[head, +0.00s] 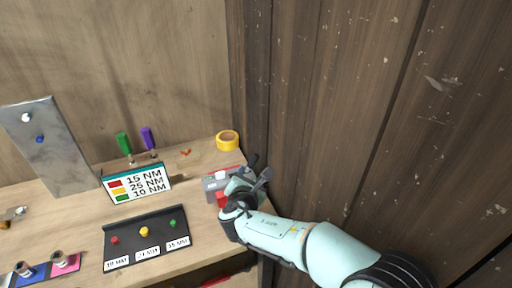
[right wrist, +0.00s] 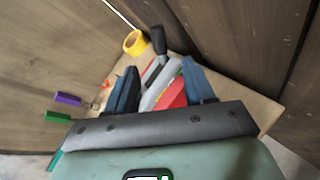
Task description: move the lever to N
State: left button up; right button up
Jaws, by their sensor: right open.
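The lever has a black handle (head: 253,160) that rises at the right rear of a small grey box (head: 213,183) with a red part (head: 221,198) on its front. The handle (right wrist: 158,42) also shows in the right wrist view, standing beyond my fingertips. My right gripper (head: 248,188) is open over the right side of the box. In the right wrist view, its two dark fingers (right wrist: 160,68) stand on either side of the grey box and red part, with a gap between. The N mark cannot be read. My left gripper is out of view.
A yellow tape roll (head: 228,140) lies behind the box, near the wooden wall on the right. To the left stand a torque sign (head: 136,183), a black panel with coloured knobs (head: 146,240) and a grey upright plate (head: 45,145). Green and purple handles stand behind the sign.

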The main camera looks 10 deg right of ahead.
aim_at(253, 161)
jog(key=p+x, duration=0.3)
jog(key=x, duration=0.9)
jog(key=shift+r, duration=0.15)
jog(key=shift+w+d+f, duration=0.2)
jog(key=shift+w+f, duration=0.1)
jog(key=shift+w, duration=0.25)
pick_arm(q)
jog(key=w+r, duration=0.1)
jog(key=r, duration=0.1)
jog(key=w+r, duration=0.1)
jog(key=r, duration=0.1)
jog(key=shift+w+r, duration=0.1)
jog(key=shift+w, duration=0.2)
pick_arm(e)
jog(key=shift+s, duration=0.1)
jog(key=shift+a, duration=0.1)
grip_shut()
